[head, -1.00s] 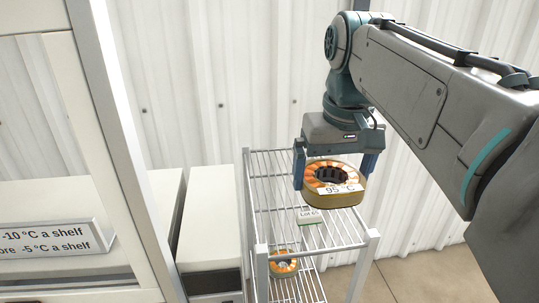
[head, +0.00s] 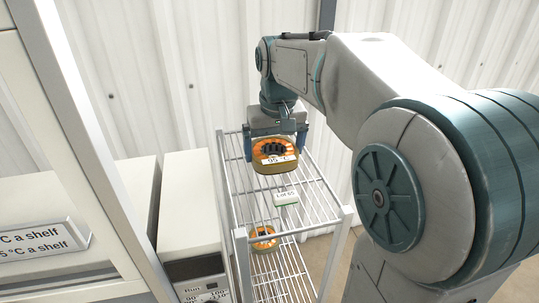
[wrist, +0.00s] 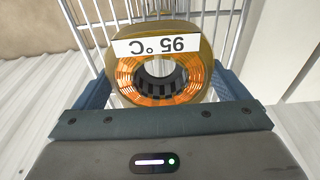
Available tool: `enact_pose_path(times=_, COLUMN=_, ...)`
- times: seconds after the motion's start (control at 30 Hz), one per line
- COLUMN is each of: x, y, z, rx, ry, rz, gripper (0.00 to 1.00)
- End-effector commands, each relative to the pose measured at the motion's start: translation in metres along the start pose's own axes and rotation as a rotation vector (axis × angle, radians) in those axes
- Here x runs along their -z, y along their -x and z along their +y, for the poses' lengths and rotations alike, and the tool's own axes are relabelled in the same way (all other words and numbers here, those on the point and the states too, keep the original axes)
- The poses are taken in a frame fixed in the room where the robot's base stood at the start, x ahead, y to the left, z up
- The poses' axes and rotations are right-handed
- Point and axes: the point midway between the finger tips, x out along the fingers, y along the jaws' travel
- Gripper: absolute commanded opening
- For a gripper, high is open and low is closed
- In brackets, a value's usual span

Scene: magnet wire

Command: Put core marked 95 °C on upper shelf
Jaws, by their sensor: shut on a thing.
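The core marked 95 °C (head: 275,163) is a round yellow-brown ring with orange copper windings, a dark toothed bore and a white label. My gripper (head: 275,150) is shut on it, with one blue finger on each side. In the wrist view the core (wrist: 160,75) sits between the fingers with its label upside down. The core is above the wire rack's upper shelf (head: 315,205); I cannot tell whether it touches the wires. A second wound core (head: 263,240) shows through the wires on a lower level of the rack.
A small white and green tag reading Lot 65 (head: 286,198) is on the upper shelf, in front of the held core. A white cabinet with a control panel (head: 190,215) stands left of the rack. A sign about shelf temperatures (head: 40,248) stands further left. A corrugated wall is behind.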

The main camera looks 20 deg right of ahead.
Motion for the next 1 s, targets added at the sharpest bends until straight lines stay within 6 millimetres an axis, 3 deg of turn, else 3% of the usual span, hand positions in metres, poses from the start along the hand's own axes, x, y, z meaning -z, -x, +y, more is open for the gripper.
enact_pose_path(times=0.33, x=-0.005, y=-0.035, z=0.000, rx=0.000, ry=0.000, rz=0.001, gripper=0.42)
enact_pose_path(times=0.77, x=-0.006, y=-0.042, z=0.000, rx=0.000, ry=0.000, rz=0.003, gripper=0.42)
enact_pose_path(times=0.8, x=-0.006, y=-0.043, z=0.000, rx=0.000, ry=0.000, rz=-0.001, gripper=1.00)
enact_pose_path(times=1.0, x=-0.006, y=-0.042, z=0.000, rx=0.000, ry=0.000, rz=-0.001, gripper=1.00)
